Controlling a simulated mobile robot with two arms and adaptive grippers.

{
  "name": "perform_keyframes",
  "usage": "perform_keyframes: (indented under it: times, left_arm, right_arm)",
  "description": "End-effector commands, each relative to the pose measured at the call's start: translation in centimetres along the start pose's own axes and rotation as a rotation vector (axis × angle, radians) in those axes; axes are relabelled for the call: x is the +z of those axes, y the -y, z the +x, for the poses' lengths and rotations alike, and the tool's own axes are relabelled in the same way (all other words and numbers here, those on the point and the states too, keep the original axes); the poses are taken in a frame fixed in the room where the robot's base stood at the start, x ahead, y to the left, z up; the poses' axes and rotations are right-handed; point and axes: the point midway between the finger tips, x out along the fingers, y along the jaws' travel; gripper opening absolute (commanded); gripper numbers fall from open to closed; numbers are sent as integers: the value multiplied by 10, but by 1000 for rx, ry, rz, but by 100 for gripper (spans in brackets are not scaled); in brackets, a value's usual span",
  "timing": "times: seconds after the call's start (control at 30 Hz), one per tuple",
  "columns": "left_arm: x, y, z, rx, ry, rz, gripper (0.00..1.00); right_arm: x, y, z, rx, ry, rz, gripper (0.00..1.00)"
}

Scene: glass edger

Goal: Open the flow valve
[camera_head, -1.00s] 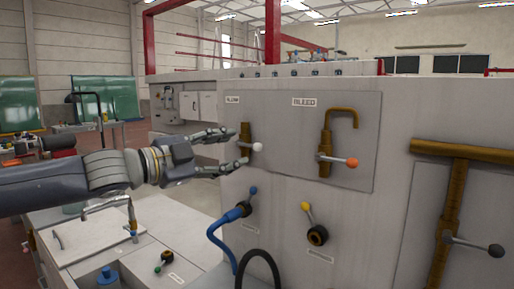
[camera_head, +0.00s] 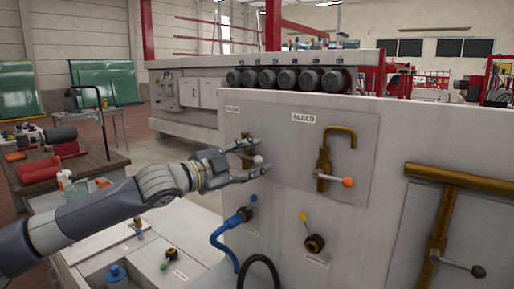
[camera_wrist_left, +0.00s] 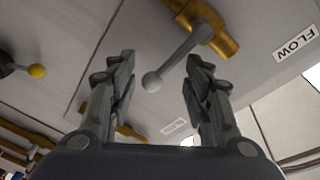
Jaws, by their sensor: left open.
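The flow valve (camera_head: 246,139) is a brass fitting on the grey panel, under a small label (camera_head: 233,108). In the left wrist view its brass body (camera_wrist_left: 205,25) shows beside the FLOW label (camera_wrist_left: 295,44). Its grey lever slants down to a pale ball knob (camera_wrist_left: 152,82); the knob also shows in the head view (camera_head: 258,160). My left gripper (camera_head: 259,156) is open at the valve. In the left wrist view the knob lies between the two open fingers (camera_wrist_left: 161,70), with gaps on both sides. My right gripper is not in view.
To the right is the bleed valve (camera_head: 323,160) with an orange knob. Below are a blue-knobbed valve (camera_head: 246,210) with a blue hose and a yellow-knobbed valve (camera_head: 313,240). A large brass pipe (camera_head: 440,225) stands at far right. A bench (camera_head: 105,160) is at left.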

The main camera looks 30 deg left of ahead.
Motion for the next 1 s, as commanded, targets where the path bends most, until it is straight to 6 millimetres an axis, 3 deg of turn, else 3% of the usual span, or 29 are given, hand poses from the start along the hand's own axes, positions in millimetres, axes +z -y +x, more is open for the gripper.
perform_keyframes:
  times: [0.2,0.57,0.6,0.8,1.0]
  left_arm:
    - [-3,0,10,4,-3,0,46]
    - [-3,-3,12,6,-2,3,46]
    - [-3,-3,12,6,-2,3,43]
    - [-3,-3,12,7,-2,2,0]
    - [-1,-5,12,11,1,-1,0]
  right_arm:
    - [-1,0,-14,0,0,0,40]
    - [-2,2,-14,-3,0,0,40]
    - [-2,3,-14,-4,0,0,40]
    - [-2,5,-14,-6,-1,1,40]
    - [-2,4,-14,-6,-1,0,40]
